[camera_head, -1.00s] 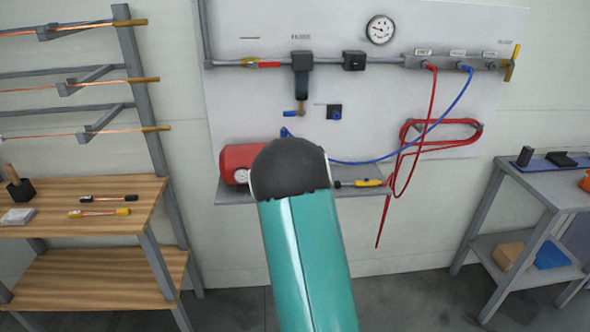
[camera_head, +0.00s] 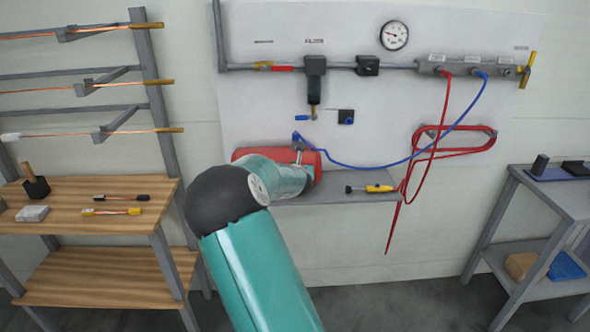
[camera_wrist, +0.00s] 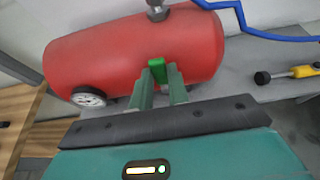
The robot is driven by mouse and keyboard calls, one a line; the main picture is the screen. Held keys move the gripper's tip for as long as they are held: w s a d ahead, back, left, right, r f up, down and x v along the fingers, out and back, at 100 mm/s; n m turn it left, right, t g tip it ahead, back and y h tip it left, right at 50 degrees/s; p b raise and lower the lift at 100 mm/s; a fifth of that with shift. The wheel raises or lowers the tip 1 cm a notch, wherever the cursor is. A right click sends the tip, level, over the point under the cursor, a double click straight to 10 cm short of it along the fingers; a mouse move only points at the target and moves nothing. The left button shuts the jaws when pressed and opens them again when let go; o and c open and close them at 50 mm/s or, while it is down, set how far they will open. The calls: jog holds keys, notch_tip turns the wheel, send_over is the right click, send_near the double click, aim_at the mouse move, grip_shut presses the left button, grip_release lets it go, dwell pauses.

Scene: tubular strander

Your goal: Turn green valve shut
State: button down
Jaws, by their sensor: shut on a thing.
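The green valve (camera_wrist: 157,68) shows in the wrist view as a small green handle at the front of the red tank. My gripper (camera_wrist: 161,82) is at this handle, with one finger on each side, shut on it. The lower end of the handle is hidden between the fingers. The red tank (camera_wrist: 120,52) lies on its side on a grey shelf. In the head view the tank (camera_head: 240,155) is partly covered by my arm, and the valve and my gripper are hidden there.
A round gauge (camera_wrist: 88,97) sits on the tank's left end. A blue hose (camera_wrist: 235,8) runs from the tank top. A yellow-handled tool (camera_head: 380,188) lies on the shelf to the right. A wooden workbench (camera_head: 90,220) stands left, a grey table (camera_head: 560,195) right.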

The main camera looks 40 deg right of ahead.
jog(key=c, duration=1.3)
grip_release()
jog(key=shift+c, duration=0.2)
jog(key=shift+a, duration=0.1)
jog(key=v, duration=1.3)
jog(key=shift+s+r, duration=0.2)
jog(key=shift+s, duration=0.1)
jog(key=shift+a, duration=0.1)
